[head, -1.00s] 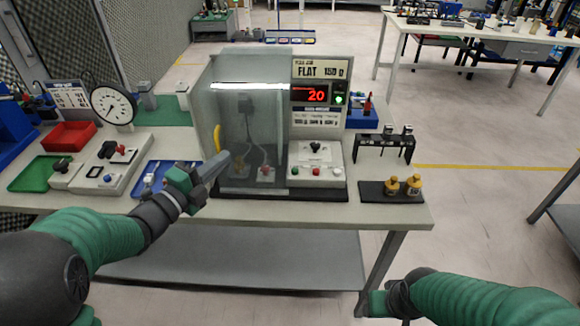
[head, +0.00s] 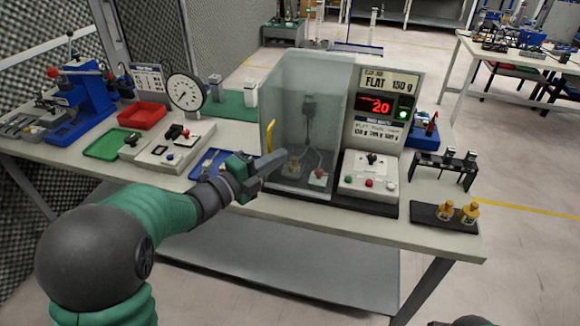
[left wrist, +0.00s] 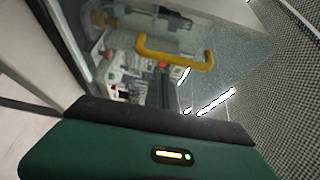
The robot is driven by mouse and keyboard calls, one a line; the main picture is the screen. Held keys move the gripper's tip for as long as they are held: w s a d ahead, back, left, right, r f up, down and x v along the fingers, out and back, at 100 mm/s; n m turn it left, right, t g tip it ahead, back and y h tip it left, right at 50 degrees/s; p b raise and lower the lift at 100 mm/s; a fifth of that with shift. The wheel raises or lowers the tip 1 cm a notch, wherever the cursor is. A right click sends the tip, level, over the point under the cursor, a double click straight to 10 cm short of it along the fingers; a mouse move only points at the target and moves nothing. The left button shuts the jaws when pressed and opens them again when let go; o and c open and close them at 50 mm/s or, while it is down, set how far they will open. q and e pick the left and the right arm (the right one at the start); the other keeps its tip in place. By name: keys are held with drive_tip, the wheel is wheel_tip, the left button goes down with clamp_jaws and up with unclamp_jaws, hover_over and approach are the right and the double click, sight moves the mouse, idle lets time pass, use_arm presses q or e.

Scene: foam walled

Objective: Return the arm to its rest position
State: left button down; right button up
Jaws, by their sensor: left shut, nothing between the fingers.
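My left gripper (head: 272,158) shows in the head view in front of the clear-walled cabinet (head: 310,110), near its yellow handle (head: 270,137). The gripper is shut and empty. In the left wrist view the yellow handle (left wrist: 175,55) is close by, apart from the gripper body as far as I can see. My left arm (head: 160,208) reaches in from the left over the front of the bench. My right gripper is out of view; only a small dark piece shows at the bottom edge.
The bench (head: 345,222) holds a control panel with a red "20" display (head: 380,104), a dial gauge (head: 186,90), a red tray (head: 142,115), a green tray (head: 108,144), a blue tray (head: 212,163) and a dark plate with two yellow-topped pieces (head: 446,212).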

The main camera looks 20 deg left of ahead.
use_arm(q)
drive_tip(key=d+v, duration=0.1)
drive_tip(key=v, duration=0.9)
wheel_tip(320, 180, down, 4)
drive_tip(key=a+n+g+y+p, duration=0.1)
drive_tip(key=n+g+y+p, duration=0.2)
drive_tip(key=n+y+p, duration=0.85)
drive_tip(key=s+d+f+n+g+h, duration=0.1)
drive_tip(key=s+d+f+n+g, duration=0.2)
drive_tip(key=s, duration=0.6)
drive_tip(key=s+d+f+n+g+h, duration=0.1)
drive_tip(key=s+d+f+n+g, duration=0.2)
drive_tip(key=s+f+n+g, duration=0.2)
drive_tip(key=s+n+g, duration=0.2)
drive_tip(key=s+n, duration=0.2)
drive_tip(key=shift+d, duration=0.2)
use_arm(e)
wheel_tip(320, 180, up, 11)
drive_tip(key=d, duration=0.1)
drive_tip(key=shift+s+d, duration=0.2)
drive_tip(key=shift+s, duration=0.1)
